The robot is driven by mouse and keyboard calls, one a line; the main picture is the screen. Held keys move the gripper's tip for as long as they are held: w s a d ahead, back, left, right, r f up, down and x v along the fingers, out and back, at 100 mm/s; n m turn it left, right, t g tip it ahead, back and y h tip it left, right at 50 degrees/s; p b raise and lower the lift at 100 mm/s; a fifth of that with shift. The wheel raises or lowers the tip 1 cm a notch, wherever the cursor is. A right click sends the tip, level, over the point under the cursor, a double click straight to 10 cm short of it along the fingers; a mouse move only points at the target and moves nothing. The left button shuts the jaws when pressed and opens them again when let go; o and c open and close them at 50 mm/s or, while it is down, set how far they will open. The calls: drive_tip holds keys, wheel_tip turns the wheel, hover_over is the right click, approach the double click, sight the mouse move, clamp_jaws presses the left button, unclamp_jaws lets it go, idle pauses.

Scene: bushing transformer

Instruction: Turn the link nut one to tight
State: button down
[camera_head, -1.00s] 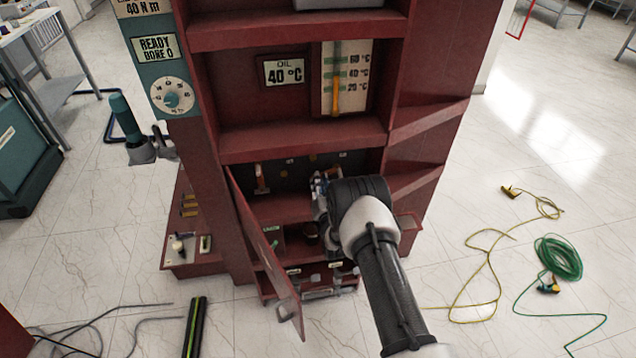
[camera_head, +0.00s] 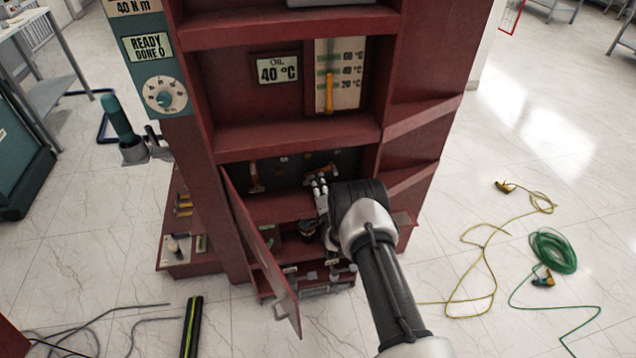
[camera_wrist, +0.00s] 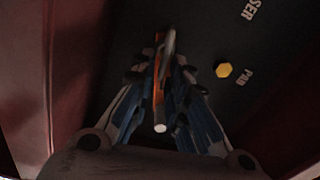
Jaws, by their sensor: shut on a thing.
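My gripper (camera_head: 320,188) reaches into the dark lower compartment of the red cabinet. In the wrist view its fingers (camera_wrist: 162,82) close in from both sides on a narrow orange bar (camera_wrist: 158,96) with a pale round end, and a grey rod-like part crosses its far end. I cannot tell whether the gripped part is link nut one, as the fingers hide much of it. A yellow hexagonal head (camera_wrist: 224,70) stands apart to the right on the dark panel. In the head view another orange-and-white link (camera_head: 255,177) is on that panel, left of my gripper.
The cabinet door (camera_head: 262,250) hangs open at the left of the compartment. A tool in a holder (camera_head: 120,125) is left of the cabinet. Yellow (camera_head: 490,250) and green (camera_head: 553,250) cables lie on the floor at right.

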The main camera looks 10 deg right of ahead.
drive_tip(key=shift+f+m, duration=0.25)
drive_tip(key=shift+m, duration=0.75)
drive_tip(key=c, duration=1.8)
unclamp_jaws()
drive_tip(key=shift+s, duration=0.1)
drive_tip(key=s, duration=1.2)
